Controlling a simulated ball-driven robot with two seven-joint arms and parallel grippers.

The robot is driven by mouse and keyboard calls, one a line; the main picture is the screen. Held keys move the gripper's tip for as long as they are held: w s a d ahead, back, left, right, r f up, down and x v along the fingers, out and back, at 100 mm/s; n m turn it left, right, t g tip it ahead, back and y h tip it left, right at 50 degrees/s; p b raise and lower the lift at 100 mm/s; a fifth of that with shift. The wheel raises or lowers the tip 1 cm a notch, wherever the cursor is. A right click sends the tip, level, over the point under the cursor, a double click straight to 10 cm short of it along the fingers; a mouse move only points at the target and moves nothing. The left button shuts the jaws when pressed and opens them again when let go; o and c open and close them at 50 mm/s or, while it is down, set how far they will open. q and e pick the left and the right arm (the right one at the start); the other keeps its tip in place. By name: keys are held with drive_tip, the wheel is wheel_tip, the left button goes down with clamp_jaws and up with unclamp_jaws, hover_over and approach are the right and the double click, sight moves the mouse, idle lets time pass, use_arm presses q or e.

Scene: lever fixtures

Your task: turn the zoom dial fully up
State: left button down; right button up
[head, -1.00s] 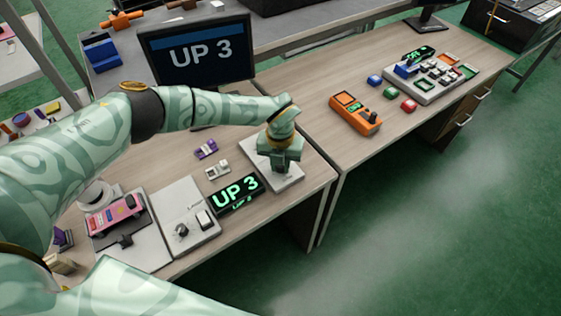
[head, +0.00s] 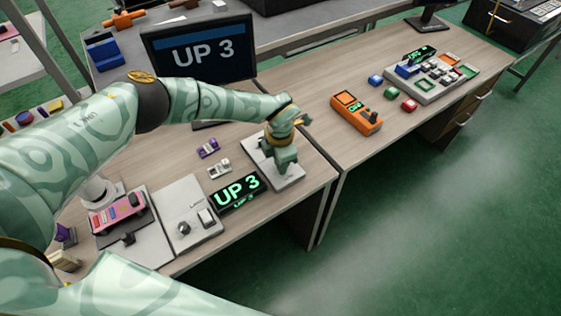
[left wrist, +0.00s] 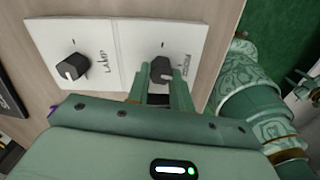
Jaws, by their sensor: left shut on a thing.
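The zoom dial (left wrist: 161,70) is a dark faceted knob on a white plate (left wrist: 190,45) with a ZOOM label in the left wrist view. My left gripper (left wrist: 158,84) is shut on it, with a finger on either side of the knob. In the head view my left gripper (head: 285,158) points down over the pale plate (head: 291,184) and hides the dial. The dial's pointer mark is not clear. A black display (head: 237,193) beside the plate reads UP 3 in green, and the monitor (head: 198,55) also reads UP 3. My right gripper is not in view.
A lamp dial (left wrist: 71,67) sits close to the zoom dial on a white plate. Nearby on the desk are a panel with a knob and switch (head: 190,222), a pink device (head: 117,212) and small purple (head: 208,148) and white blocks. An orange device (head: 356,113) stands on the right desk.

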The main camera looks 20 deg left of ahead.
use_arm(q)
drive_tip(key=m, duration=0.3)
drive_tip(key=shift+w+m, duration=0.15)
drive_tip(key=shift+m, duration=0.25)
drive_tip(key=m+b, duration=0.1)
drive_tip(key=m, duration=0.3)
drive_tip(key=shift+w+m, duration=0.1)
drive_tip(key=shift+m, duration=0.2)
drive_tip(key=m+b, duration=0.1)
drive_tip(key=m, duration=0.3)
drive_tip(key=shift+w, duration=0.1)
drive_tip(key=shift+m+b, duration=0.5)
drive_tip(key=shift+m, duration=1.2)
drive_tip(key=c, duration=1.2)
unclamp_jaws()
drive_tip(key=shift+c, duration=0.2)
drive_tip(key=shift+r, duration=0.1)
